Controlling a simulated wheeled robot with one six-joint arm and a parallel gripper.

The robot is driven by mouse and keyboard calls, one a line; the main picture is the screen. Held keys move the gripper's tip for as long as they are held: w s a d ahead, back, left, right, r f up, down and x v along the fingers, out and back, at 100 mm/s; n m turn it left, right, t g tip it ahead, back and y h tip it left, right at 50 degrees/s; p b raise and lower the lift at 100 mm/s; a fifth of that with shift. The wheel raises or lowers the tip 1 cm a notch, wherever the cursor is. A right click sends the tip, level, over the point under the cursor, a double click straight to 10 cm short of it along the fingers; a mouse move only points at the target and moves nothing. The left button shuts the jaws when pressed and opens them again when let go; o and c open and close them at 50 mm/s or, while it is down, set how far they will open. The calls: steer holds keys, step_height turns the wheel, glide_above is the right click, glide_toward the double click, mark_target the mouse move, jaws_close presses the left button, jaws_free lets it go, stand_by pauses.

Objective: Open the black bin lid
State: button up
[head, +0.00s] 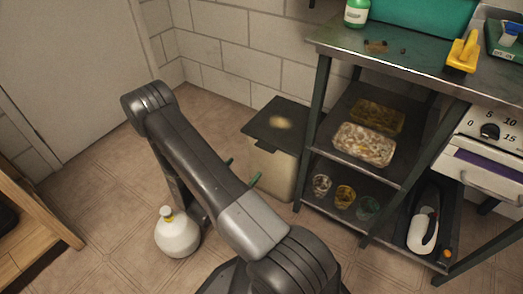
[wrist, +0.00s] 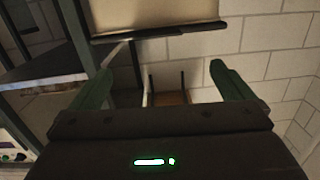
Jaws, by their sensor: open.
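The black bin lid (head: 284,118) lies flat and closed on the beige bin (head: 272,165), which stands on the floor against the rack's left side. A pale spot shows on the lid. In the wrist view, which looks upside down, the lid's dark edge (wrist: 160,34) runs along the beige bin body (wrist: 150,12), beyond my fingertips. My gripper (wrist: 162,68) is open and empty, its two green fingers spread wide towards the bin. In the head view my gripper (head: 243,170) is in front of the bin's left side, mostly hidden by my arm. I see no contact with the lid.
A metal rack (head: 400,70) stands right of the bin, holding trays and several small cups. A white jug (head: 177,234) stands on the floor left of my arm. A wooden bench (head: 35,225) is at far left. The block wall (head: 225,45) is behind the bin.

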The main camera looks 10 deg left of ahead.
steer(key=b+x, duration=0.3)
steer(key=x, duration=1)
steer(key=shift+d+f+t+h, duration=0.2)
steer(key=shift+t+h, duration=0.1)
steer(key=shift+t, duration=0.1)
